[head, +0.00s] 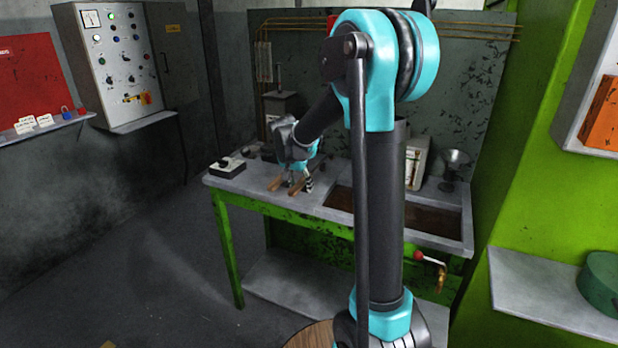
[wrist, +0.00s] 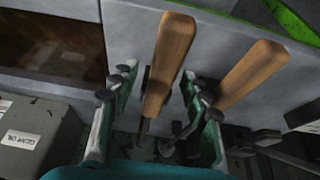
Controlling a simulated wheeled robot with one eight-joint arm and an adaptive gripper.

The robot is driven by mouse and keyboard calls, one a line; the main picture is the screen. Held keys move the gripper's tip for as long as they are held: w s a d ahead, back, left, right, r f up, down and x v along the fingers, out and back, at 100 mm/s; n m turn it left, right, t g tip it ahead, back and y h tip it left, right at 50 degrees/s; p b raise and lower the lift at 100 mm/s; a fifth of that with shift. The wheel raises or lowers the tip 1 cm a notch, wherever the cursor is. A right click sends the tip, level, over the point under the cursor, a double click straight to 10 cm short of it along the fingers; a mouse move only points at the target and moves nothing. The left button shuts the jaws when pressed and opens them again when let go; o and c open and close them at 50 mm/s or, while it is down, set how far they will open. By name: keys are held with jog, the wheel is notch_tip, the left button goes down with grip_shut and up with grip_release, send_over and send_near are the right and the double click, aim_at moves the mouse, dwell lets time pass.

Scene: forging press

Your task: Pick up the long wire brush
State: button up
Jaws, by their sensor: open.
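Two wooden handles lie side by side on the workbench (head: 240,183), reaching toward its front edge. In the wrist view one handle (wrist: 170,55) lies between the two fingers of my gripper (wrist: 158,75), with gaps on both sides. The other handle (wrist: 252,75) lies outside the right finger. Their far ends are dark and partly hidden at the palm, so I cannot tell which is the long wire brush. In the head view my gripper (head: 297,178) is open over the bench, beside the left handle (head: 276,184) and at the right one (head: 296,188).
A sunken brown basin (head: 440,218) is right of the handles. A small switch box (head: 228,167) sits at the bench's left end. A funnel (head: 455,162) stands behind the basin. A grey box labelled gear oil (wrist: 35,140) is near my gripper. A tap (head: 430,259) juts from the front.

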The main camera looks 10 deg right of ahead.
grip_shut()
dwell(0.3)
jog(key=shift+r, duration=0.1)
